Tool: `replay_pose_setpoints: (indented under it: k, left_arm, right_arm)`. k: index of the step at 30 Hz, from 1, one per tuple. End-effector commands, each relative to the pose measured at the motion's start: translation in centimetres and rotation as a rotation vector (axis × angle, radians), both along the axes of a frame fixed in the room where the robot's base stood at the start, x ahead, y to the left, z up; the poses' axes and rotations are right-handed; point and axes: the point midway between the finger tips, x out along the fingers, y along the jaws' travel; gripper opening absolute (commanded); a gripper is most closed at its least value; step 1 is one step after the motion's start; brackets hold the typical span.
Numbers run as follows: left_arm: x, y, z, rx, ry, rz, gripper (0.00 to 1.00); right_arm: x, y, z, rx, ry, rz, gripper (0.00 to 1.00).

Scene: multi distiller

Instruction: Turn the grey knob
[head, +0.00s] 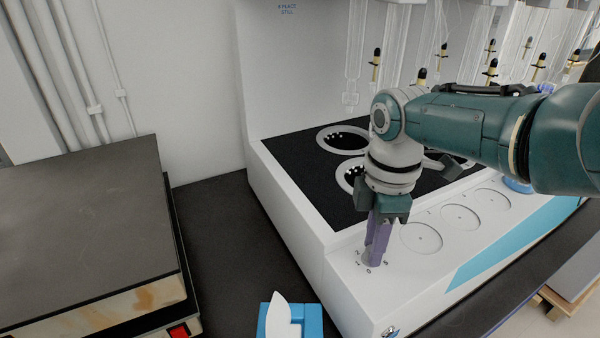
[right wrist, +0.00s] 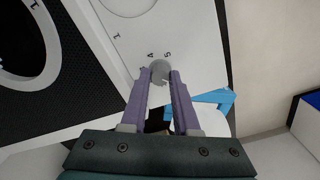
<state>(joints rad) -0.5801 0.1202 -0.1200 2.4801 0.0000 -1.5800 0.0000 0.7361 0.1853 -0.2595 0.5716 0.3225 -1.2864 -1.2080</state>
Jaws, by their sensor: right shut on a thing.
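The grey knob (right wrist: 160,71) sits on the white front panel of the distiller (head: 410,285), at its near left corner, with small printed marks around it. In the right wrist view it shows as a small round knob between my purple fingertips. My right gripper (head: 376,255) points down at the panel and is shut on the knob, one finger on each side; it also shows in the right wrist view (right wrist: 161,78). In the head view the fingers hide most of the knob. My left gripper is not in view.
Round recesses (head: 421,238) line the panel right of the knob. Behind are black wells (head: 343,138) and hanging glassware (head: 376,66). A blue and white object (head: 312,320) lies on the dark bench (head: 225,235) in front. A dark-topped hot plate (head: 80,220) stands left.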

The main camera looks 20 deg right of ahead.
Motion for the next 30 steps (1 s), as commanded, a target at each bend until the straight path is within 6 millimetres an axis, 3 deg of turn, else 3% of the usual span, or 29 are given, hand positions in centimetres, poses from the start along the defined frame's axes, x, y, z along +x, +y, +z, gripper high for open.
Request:
replay_pose_setpoints:
  k: [16,17,18,24,30]
  left_arm:
    - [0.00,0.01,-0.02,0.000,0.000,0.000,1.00]
    - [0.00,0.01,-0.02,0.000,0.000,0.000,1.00]
    - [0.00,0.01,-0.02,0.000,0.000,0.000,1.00]
    - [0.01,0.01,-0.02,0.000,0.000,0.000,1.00]
    - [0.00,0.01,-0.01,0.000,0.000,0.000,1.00]
  right_arm:
    - [-0.01,0.00,-0.03,0.000,0.000,0.028,0.00]
    - [-0.01,-0.01,-0.03,0.000,-0.001,0.028,0.30]
    - [-0.01,0.00,-0.03,0.000,-0.001,0.028,0.35]
    - [-0.01,0.00,-0.02,0.000,0.000,0.027,0.57]
    - [-0.01,0.01,-0.01,0.000,0.000,0.026,0.59]
